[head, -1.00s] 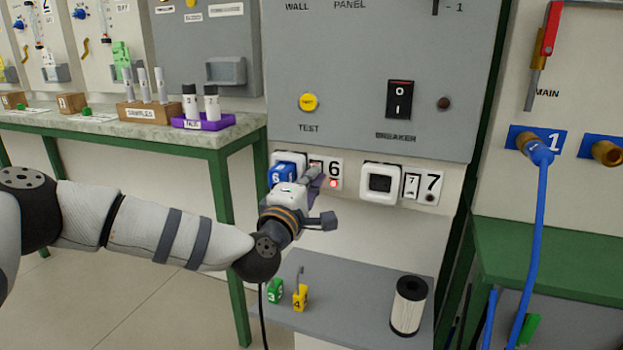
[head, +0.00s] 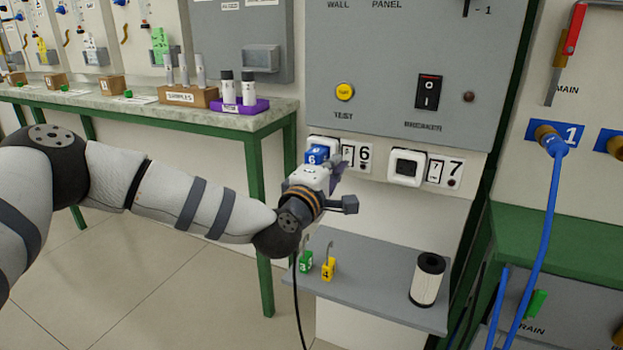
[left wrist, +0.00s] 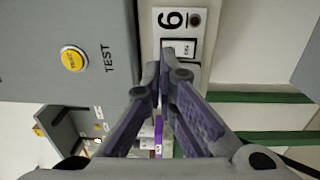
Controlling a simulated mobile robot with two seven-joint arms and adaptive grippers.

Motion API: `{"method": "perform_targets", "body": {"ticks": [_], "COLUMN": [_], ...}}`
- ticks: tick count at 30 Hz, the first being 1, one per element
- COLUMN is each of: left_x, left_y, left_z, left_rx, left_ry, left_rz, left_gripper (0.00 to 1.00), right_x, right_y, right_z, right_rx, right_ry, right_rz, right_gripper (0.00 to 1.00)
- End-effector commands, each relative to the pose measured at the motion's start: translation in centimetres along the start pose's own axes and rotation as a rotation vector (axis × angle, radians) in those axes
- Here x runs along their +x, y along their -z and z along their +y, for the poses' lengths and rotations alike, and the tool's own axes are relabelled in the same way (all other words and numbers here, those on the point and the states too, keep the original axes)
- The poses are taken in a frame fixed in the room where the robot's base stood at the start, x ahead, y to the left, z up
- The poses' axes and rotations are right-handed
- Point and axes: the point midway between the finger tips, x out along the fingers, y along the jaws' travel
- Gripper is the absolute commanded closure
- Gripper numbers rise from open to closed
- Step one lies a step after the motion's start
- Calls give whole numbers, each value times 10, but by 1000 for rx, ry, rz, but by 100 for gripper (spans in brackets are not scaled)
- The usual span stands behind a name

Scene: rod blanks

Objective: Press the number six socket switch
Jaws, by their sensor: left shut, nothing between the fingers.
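The number six socket (head: 323,143) is on the white wall strip under the grey panel, with a blue plug (head: 316,156) marked 6 in it. Its small white switch (head: 348,154) is right of the plug, beside the printed 6; the switch also shows in the left wrist view (left wrist: 180,48). The indicator lamp (left wrist: 196,19) beside the 6 looks dark. My left gripper (head: 338,170) is shut and empty, just below and in front of the switch; its fingertips (left wrist: 166,72) appear apart from it. The gripper partly hides the socket. My right gripper is not in view.
The number seven socket (head: 405,167) and its switch (head: 435,171) are to the right. Above are a yellow test button (head: 344,92) and a breaker (head: 428,92). A grey shelf (head: 385,301) below holds green and yellow plugs and a cylinder (head: 427,280).

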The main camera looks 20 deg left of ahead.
Motion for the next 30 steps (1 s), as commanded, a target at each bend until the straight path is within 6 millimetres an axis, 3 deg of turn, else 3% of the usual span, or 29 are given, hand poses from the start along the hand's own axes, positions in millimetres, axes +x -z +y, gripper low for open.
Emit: {"method": "perform_targets", "body": {"ticks": [6, 12, 28, 30], "left_x": [-51, -77, -81, -86], "left_y": [1, 0, 0, -8], "left_z": [10, 13, 12, 2], "left_rx": [-2, 0, 1, 20], "left_ry": [-2, 0, 3, 34], "left_rz": [1, 1, 0, -23], "left_gripper": [100, 100, 100, 100], "right_x": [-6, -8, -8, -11], "right_y": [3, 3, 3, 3], "right_z": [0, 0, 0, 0], "right_rx": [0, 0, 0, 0], "right_ry": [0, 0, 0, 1], "right_rz": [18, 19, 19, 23], "right_gripper": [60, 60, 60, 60]}}
